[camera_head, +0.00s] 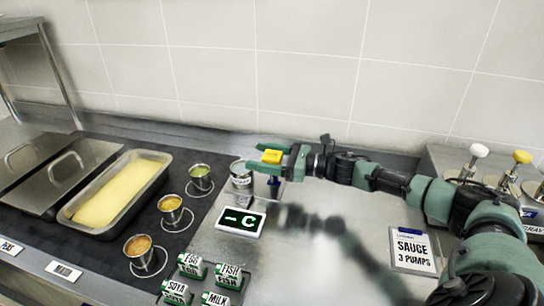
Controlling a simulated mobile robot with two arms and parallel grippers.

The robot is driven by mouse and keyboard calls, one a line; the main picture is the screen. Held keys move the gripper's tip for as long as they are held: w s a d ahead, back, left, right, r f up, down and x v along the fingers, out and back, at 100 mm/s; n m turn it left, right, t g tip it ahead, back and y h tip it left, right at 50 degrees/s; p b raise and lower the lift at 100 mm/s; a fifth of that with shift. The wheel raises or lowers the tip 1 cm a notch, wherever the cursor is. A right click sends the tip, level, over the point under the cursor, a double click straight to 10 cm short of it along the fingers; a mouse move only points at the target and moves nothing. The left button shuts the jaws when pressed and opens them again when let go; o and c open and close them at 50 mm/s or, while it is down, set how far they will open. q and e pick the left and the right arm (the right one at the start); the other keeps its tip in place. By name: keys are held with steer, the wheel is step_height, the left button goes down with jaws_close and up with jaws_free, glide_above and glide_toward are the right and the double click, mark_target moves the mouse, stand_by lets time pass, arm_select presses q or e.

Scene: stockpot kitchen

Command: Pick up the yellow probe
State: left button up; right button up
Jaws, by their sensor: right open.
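The yellow probe (272,156) shows as a small yellow block near the middle of the head view. My right gripper (256,157) comes in from the right with its two green fingers apart, one on each side of the yellow block. I cannot tell whether either finger touches it. A dark stem shows just below the fingers; most of the probe's lower part is hidden by the near finger. My left gripper is not in view.
A metal can (241,180) stands just left of the gripper, with a display reading "- C" (241,222) in front. Three sauce cups stand further left, beside a tray of yellow food (160,172). Labelled blocks lie at the front; a sauce sign (411,250) and pumps are right.

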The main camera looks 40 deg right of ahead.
steer(key=c, duration=1.5)
steer(key=shift+r, duration=0.15)
step_height(320, 180, up, 20)
steer(key=shift+f, duration=0.15)
steer(key=shift+a+f, duration=0.1)
